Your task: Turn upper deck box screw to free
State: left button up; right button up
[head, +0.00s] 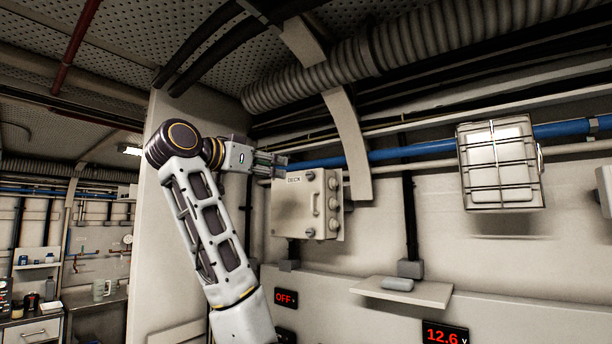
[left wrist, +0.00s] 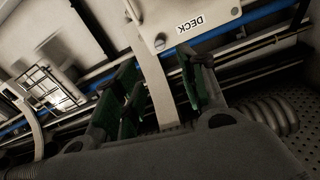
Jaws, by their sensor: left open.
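The deck box (head: 290,212) is a pale wall box labelled DECK, with its lid shut. A small upper screw (head: 309,175) sits at its top right corner, and a lower screw (head: 310,232) is below. In the left wrist view the box (left wrist: 203,35) appears upside down, with a screw (left wrist: 160,43) near one corner and another (left wrist: 236,11) at the far edge. My left gripper (head: 278,160) is just above the box's top edge, open and empty. Its green-padded fingers (left wrist: 158,68) are spread in the wrist view, apart from the screws. My right gripper is out of view.
A blue pipe (head: 400,152) runs along the wall behind the box. A curved strap (head: 350,150) stands just right of it. A small shelf (head: 425,292) juts out below. Ribbed ducting (head: 370,55) runs overhead.

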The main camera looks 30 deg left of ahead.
aim_at(308, 175)
pick_arm(q)
jog(key=w+p, duration=0.1)
jog(key=w, duration=0.2)
jog(key=w+d+p, duration=0.1)
jog(key=w, duration=0.3)
jog(key=w+p, duration=0.2)
jog(key=w, duration=0.2)
jog(key=shift+w+d, duration=0.15)
jog(key=shift+w, duration=0.1)
jog(key=shift+w+d+p, duration=0.1)
jog(key=shift+w+p, duration=0.3)
jog(key=shift+w, duration=0.75)
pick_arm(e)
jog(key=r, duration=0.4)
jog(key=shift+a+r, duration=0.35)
pick_arm(q)
grip_shut()
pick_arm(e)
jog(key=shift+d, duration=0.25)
